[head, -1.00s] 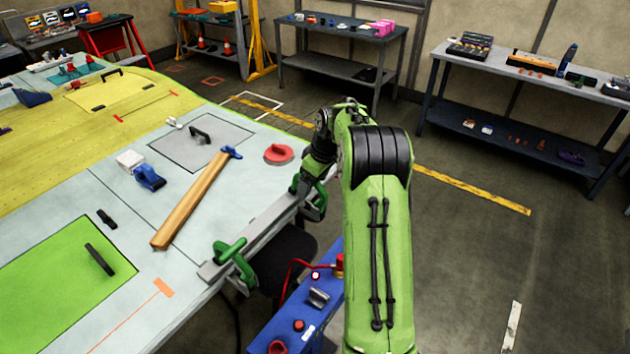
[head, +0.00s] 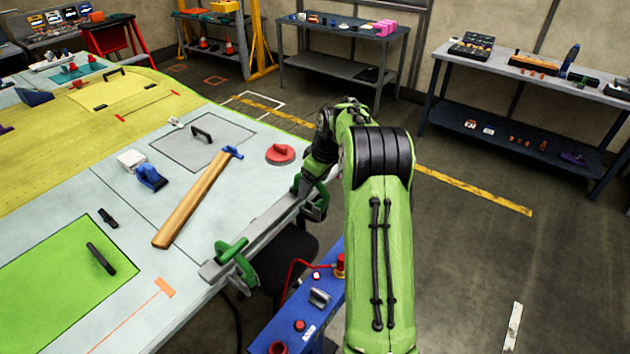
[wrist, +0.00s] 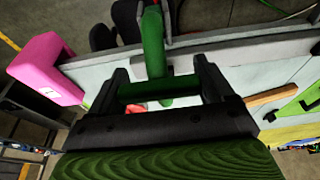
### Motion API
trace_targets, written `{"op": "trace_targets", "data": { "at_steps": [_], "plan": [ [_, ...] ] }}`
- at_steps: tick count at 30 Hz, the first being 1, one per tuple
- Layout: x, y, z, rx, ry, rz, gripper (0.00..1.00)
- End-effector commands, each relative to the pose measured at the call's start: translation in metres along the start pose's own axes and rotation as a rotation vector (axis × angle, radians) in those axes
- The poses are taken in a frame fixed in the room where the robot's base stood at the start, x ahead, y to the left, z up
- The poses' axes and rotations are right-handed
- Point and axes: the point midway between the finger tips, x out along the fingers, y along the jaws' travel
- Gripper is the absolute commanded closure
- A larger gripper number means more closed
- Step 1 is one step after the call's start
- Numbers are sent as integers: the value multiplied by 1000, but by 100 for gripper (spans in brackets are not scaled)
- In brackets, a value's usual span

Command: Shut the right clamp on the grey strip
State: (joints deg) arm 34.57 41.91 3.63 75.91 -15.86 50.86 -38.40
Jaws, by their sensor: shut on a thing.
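The grey strip (head: 270,224) lies along the near edge of the pale wing panel. The green right clamp (head: 317,207) sits at the strip's far end, partly hidden by my arm. In the wrist view its green upright (wrist: 153,45) stands in front of the strip (wrist: 215,55). My gripper (wrist: 162,84) is shut on the clamp's green handle bar (wrist: 147,89), which lies crosswise between the fingers. I cannot tell whether the clamp's pad touches the strip. The left clamp (head: 233,256) stands at the strip's near end.
A blue cart (head: 300,310) stands close below the strip. A pink block (wrist: 48,70) shows at left in the wrist view. The floor to the right is open.

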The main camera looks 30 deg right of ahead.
Motion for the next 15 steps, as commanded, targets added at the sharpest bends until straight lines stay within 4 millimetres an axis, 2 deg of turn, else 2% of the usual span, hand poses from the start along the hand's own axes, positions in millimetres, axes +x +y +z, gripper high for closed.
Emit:
{"op": "trace_targets", "data": {
  "at_steps": [1, 13, 14, 15],
  "plan": [
    [7, -4, 3, -1, -11, -17, 74],
    [7, -4, 3, -1, -12, -17, 74],
    [7, -4, 3, -1, -12, -17, 15],
    [7, -4, 3, 0, -12, -17, 8]
  ]
}}
